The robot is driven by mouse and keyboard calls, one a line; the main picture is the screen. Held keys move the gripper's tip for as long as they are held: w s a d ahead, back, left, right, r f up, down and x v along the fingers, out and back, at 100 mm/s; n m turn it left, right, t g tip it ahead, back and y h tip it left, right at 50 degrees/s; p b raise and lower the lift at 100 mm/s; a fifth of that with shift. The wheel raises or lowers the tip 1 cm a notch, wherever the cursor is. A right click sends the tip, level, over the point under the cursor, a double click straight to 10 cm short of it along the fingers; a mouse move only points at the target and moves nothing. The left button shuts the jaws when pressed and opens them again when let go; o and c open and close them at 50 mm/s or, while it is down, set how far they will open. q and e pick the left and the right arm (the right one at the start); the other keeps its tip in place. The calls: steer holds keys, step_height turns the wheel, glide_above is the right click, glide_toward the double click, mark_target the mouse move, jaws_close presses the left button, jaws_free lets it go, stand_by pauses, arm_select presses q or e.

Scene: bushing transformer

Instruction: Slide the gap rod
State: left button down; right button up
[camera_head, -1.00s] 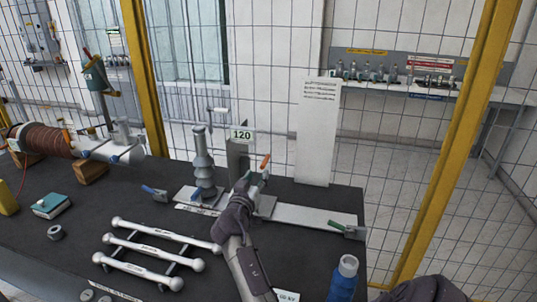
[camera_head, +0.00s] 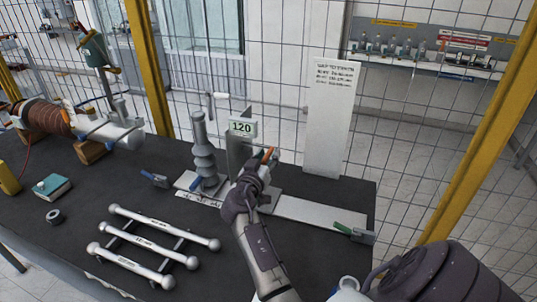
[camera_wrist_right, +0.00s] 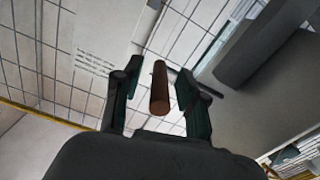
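The gap stand has a grey ribbed insulator post (camera_head: 204,160) at left, a plate marked 120 (camera_head: 242,128), and a flat pale rail (camera_head: 318,217) running right. My right gripper (camera_head: 262,163) is at the middle of the stand, by a small orange-brown handle (camera_head: 269,154). In the right wrist view, a brown rod-shaped handle (camera_wrist_right: 160,88) lies between the fingers (camera_wrist_right: 158,92). The fingers are apart, with a gap showing on each side of it. The gripper hides part of the stand and the gap rod. My left gripper is not in view.
Three silver ball-ended bars (camera_head: 150,245) lie on a rack at front left. A green-handled clamp (camera_head: 352,232) is at the rail's right end. A white sign board (camera_head: 332,120) stands behind. A wound coil (camera_head: 55,120) lies far left.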

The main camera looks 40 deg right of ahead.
jaws_close()
steer(key=shift+s+d, duration=0.15)
steer(key=s+d+b, duration=0.1)
steer(key=s+d, duration=0.4)
steer(key=s, duration=0.5)
